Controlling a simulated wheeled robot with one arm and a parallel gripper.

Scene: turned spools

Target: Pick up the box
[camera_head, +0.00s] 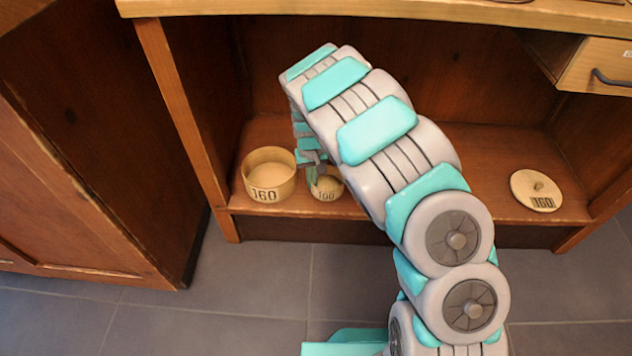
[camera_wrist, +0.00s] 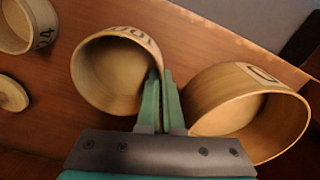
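A small round wooden box (camera_head: 325,187) marked 100 stands open-topped on the low shelf in the head view. It also shows at the centre-left of the wrist view (camera_wrist: 108,75), its open mouth facing the camera. My gripper (camera_wrist: 161,85) is at the right side of its rim, with one green finger over the inside and the other outside. The fingers are close together with the thin wall between them. In the head view my gripper (camera_head: 317,172) is partly hidden by my arm. A larger round box (camera_head: 269,178) marked 160 stands just left of the small one.
The larger box is close beside my fingers in the wrist view (camera_wrist: 248,112). Another round box (camera_wrist: 27,27) and a disc (camera_wrist: 10,95) lie at the left there. A lid (camera_head: 536,190) marked 160 lies at the shelf's right. A wooden top (camera_head: 400,10) overhangs the shelf.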

